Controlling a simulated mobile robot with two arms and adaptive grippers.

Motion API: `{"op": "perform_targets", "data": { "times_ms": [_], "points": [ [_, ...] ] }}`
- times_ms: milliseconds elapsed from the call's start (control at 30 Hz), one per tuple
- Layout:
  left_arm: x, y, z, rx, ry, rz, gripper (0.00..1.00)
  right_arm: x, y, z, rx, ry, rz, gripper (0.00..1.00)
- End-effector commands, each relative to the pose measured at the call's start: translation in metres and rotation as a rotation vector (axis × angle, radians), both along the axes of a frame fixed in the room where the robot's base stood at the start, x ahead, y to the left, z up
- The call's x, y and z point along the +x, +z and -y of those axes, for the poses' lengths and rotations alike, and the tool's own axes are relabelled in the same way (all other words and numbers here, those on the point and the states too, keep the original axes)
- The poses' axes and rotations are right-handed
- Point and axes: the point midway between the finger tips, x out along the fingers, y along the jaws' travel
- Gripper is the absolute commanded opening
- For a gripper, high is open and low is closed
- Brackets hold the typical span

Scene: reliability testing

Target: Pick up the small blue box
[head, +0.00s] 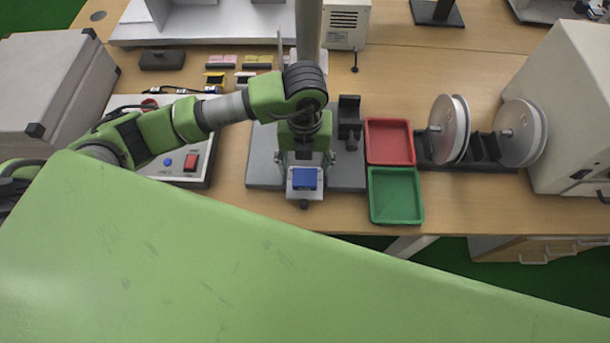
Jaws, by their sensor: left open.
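The small blue box (305,179) sits in a light metal holder on the front of a grey test fixture (265,165). My left arm, green and grey, comes in from the left and reaches over the fixture. My left gripper (304,158) is open just behind the blue box and points down towards the fixture. The arm and gripper hide part of the fixture. I cannot tell whether the fingers touch the box. My right gripper is not in view.
A red tray (390,142) and a green tray (396,196) lie right of the fixture. Two white reels (450,128) stand farther right beside a large white machine (580,110). A control box with a red switch (190,162) lies left. Bare wooden table (460,200) shows at the front right.

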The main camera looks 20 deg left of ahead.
Motion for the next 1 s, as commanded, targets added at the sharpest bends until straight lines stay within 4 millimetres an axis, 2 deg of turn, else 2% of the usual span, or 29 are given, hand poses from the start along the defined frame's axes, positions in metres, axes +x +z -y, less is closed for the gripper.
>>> {"op": "perform_targets", "data": {
  "times_ms": [67, 200, 467, 500, 633, 667, 1000],
  "points": [
    [-0.006, -0.010, 0.001, 0.001, 0.000, -0.007, 0.61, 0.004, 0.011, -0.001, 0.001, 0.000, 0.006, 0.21],
    [-0.004, -0.028, 0.002, 0.000, 0.001, -0.003, 0.61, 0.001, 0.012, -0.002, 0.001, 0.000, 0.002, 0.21],
    [-0.004, -0.034, 0.002, 0.000, 0.000, 0.000, 0.61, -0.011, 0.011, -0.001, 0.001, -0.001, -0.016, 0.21],
    [-0.004, -0.034, 0.002, 0.000, 0.000, 0.000, 0.58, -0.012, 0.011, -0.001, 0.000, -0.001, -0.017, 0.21],
    [-0.004, -0.034, 0.002, 0.000, 0.000, 0.000, 0.25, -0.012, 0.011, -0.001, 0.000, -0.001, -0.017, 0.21],
    [-0.004, -0.034, 0.002, 0.000, 0.000, 0.000, 0.20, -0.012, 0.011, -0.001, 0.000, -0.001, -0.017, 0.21],
    [-0.003, -0.032, 0.002, 0.000, 0.000, 0.000, 0.20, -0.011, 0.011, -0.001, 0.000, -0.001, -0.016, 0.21]
  ]
}}
